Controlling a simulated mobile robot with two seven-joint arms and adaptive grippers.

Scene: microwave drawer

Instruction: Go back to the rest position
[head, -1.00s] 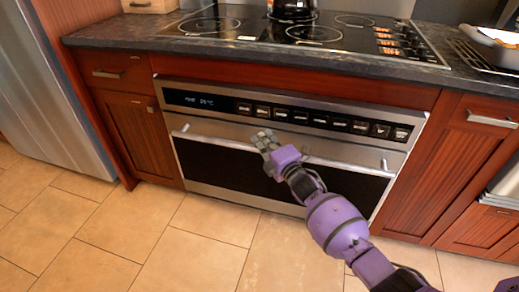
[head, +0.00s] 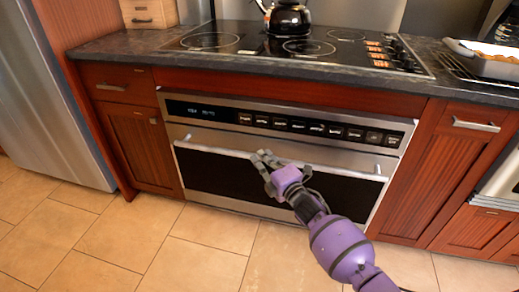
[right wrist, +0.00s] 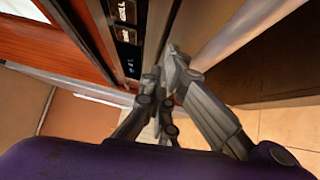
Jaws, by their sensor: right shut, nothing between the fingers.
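The microwave drawer (head: 210,171) has a steel frame, a dark front and a long bar handle (head: 330,170). It looks closed, flush with the cabinets. My right gripper (head: 262,158) is in front of the drawer, overlapping the handle in the head view. The right wrist view shows its fingers (right wrist: 172,62) together and empty, beside the control strip (right wrist: 125,30) and the pale handle bar (right wrist: 235,32). I cannot tell whether they touch the handle. My purple right arm comes in from the lower right. My left gripper is not in view.
A dark countertop (head: 120,46) with a cooktop and a black kettle (head: 288,18) runs above the drawer. A tray of food (head: 495,62) is at the right. A steel fridge (head: 45,95) stands at the left. The tiled floor (head: 140,238) in front is clear.

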